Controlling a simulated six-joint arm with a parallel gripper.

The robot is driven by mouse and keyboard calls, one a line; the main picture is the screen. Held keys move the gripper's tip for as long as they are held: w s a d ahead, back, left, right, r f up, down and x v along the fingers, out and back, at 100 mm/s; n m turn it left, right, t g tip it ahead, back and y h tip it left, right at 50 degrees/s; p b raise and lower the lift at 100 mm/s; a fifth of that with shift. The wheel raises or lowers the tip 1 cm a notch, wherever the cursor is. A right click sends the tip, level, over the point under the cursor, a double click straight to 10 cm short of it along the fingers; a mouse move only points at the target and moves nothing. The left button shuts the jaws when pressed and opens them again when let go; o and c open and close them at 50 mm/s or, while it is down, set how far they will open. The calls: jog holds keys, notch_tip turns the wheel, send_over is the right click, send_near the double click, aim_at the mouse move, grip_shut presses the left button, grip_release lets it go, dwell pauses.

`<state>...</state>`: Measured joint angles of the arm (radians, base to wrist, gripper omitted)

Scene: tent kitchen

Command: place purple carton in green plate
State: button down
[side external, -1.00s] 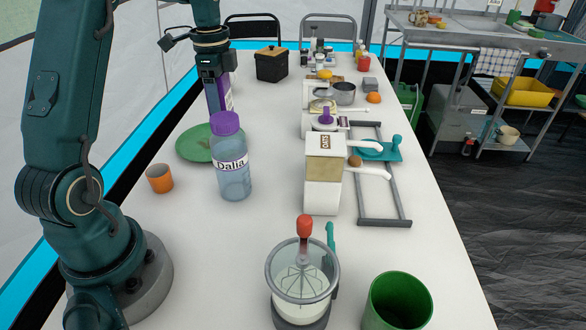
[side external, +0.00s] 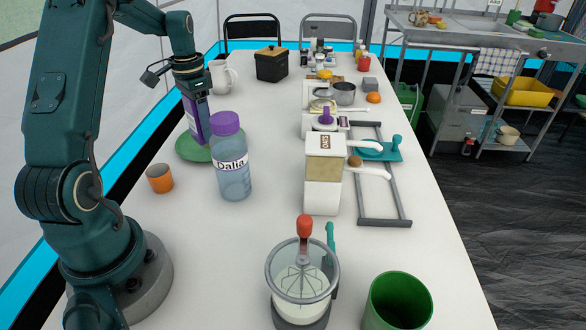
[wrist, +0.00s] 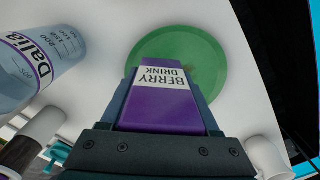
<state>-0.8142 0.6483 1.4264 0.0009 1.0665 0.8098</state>
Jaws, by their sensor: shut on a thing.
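The purple carton (side external: 190,118), labelled "BERRY DRINK" in the wrist view (wrist: 160,104), is held upright between the fingers of my gripper (side external: 200,104). My gripper is shut on it. The round green plate (side external: 186,146) lies flat on the white table, and the carton stands over it in the side view. The carton's lower end is partly hidden by the bottle, so I cannot tell whether it touches the plate. In the wrist view, the plate (wrist: 212,50) shows beyond and around the carton's far end.
The clear "Dalia" bottle (side external: 232,172) with a purple cap stands close in front of the plate. An orange cup (side external: 159,178) is left of it. A white pitcher (side external: 222,77) and a black box (side external: 271,65) stand behind. The OATS dispenser (side external: 323,175) is to the right.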

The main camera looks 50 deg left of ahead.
jog(key=shift+f, duration=1.95)
jog(key=shift+f, duration=0.1)
jog(key=shift+c, duration=2)
grip_release()
notch_tip(320, 180, up, 12)
jog(key=shift+r, duration=0.15)
